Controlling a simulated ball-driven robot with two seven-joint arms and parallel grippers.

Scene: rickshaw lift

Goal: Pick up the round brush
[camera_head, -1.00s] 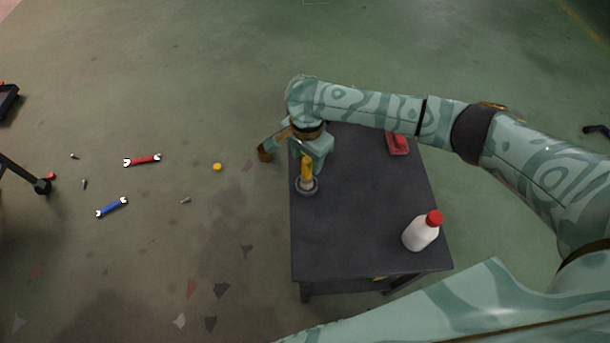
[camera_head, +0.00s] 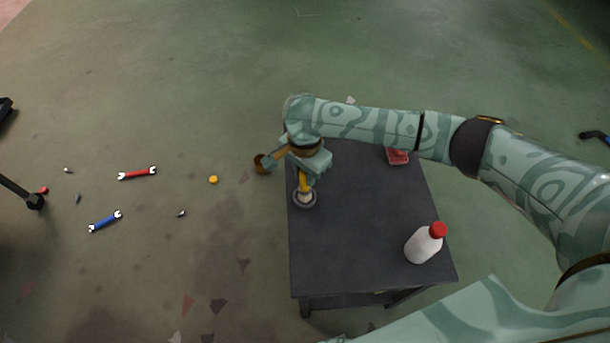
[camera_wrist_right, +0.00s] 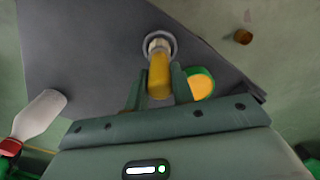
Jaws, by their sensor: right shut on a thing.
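The round brush (camera_head: 304,199) has a yellow handle and a round grey base, and stands upright near the left edge of the dark table (camera_head: 365,225). My right gripper (camera_head: 306,174) is above it with its fingers on the upper part of the handle. In the right wrist view the yellow handle (camera_wrist_right: 159,76) lies between the two fingers of the right gripper (camera_wrist_right: 158,92), and the round base is beyond it. I cannot tell whether the base still touches the table. My left gripper is not in view.
A white bottle with a red cap (camera_head: 424,243) stands at the table's front right. A red object (camera_head: 397,156) lies at the far right, partly behind my arm.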

